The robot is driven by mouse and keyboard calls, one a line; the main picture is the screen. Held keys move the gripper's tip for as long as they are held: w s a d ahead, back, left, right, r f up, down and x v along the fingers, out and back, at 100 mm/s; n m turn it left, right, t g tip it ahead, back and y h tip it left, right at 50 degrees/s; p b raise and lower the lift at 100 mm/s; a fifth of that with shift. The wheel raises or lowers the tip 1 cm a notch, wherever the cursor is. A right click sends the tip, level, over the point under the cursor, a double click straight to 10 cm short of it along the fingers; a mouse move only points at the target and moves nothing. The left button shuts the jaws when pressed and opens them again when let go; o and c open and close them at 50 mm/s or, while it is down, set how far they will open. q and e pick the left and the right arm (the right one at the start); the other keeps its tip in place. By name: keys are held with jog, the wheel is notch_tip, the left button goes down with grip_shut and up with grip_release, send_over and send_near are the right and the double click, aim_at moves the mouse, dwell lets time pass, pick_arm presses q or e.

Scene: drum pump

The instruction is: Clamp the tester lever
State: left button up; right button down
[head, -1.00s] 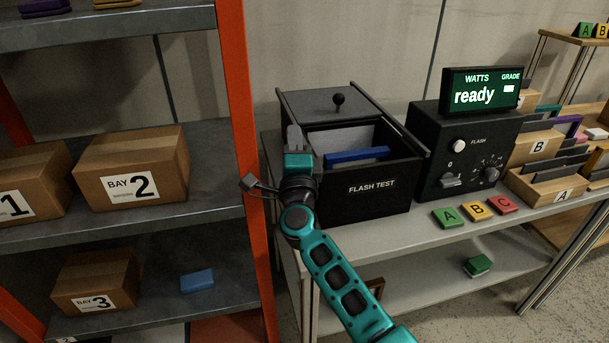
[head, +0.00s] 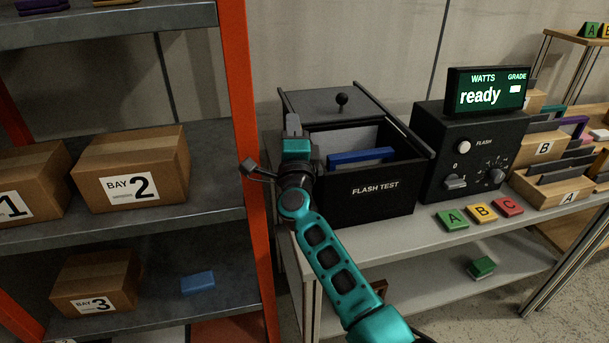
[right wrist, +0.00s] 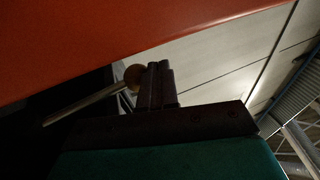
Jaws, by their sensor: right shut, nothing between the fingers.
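The black FLASH TEST tester box (head: 372,205) stands on the grey bench with its top partly open. A blue panel (head: 362,156) and a pale grey panel show inside it. My right gripper (head: 293,124) is shut and empty at the box's left side, fingers pointing up. In the right wrist view, a pale lever rod with a round brown knob (right wrist: 132,76) lies just left of my shut fingers (right wrist: 158,86); I cannot tell whether they touch. In the head view I cannot see this lever; my gripper and the box may hide it. My left gripper is not in view.
An orange shelf upright (head: 250,110) stands close left of my right arm. A lid with a black knob (head: 342,99) covers the box's rear. The control unit (head: 448,185), its "ready" display (head: 487,94) and A, B, C blocks (head: 481,212) are to the right.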

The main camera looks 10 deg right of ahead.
notch_tip(320, 180, up, 20)
jog(key=p, duration=0.3)
jog(key=shift+p, duration=0.35)
dwell(0.7)
